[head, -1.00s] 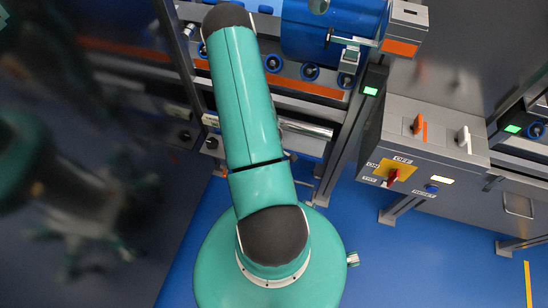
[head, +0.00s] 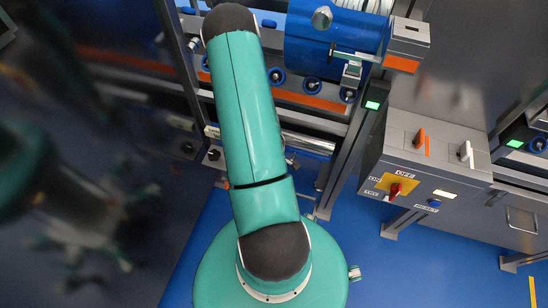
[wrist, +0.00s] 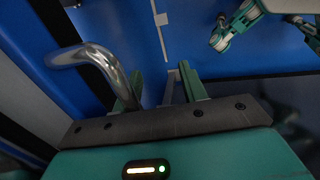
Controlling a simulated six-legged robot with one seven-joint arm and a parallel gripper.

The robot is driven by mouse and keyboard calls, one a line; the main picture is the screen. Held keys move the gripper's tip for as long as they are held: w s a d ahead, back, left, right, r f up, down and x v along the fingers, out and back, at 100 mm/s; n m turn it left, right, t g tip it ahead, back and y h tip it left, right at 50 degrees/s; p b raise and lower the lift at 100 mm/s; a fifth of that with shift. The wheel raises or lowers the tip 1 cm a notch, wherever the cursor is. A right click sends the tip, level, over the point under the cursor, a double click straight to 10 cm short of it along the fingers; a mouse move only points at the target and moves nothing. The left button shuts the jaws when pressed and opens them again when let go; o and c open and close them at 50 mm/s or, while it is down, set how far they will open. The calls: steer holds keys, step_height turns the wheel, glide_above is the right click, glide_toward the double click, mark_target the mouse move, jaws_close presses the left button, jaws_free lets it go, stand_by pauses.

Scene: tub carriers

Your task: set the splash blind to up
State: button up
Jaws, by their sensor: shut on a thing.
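A bent chrome handle (wrist: 92,60) comes in from the left in the wrist view and runs down to my gripper (wrist: 160,90). The two green fingers stand apart around it, with its end hidden by the dark palm edge. A thin grey strip shows in the gap between the fingers. Blue surface lies behind the fingers. In the head view my arm hides the gripper. A blue curved cover (head: 322,48) sits at the top, right of my arm. I cannot tell for sure which part is the splash blind.
A control box (head: 440,150) with orange, white and red switches stands right of my arm. A grey post (head: 350,150) rises beside it. A chrome bar (head: 305,143) lies right of my arm. A dark glossy panel (head: 100,130) fills the left.

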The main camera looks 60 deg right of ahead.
step_height(320, 180, up, 10)
steer(key=a, duration=0.2)
steer(key=shift+s+a+f, duration=0.2)
steer(key=shift+a+f, duration=0.05)
steer(key=shift+a, duration=0.05)
step_height(320, 180, up, 16)
steer(key=a, duration=0.2)
steer(key=shift+s+a+f, duration=0.2)
steer(key=shift+a, duration=0.2)
stand_by(1.5)
stand_by(0.8)
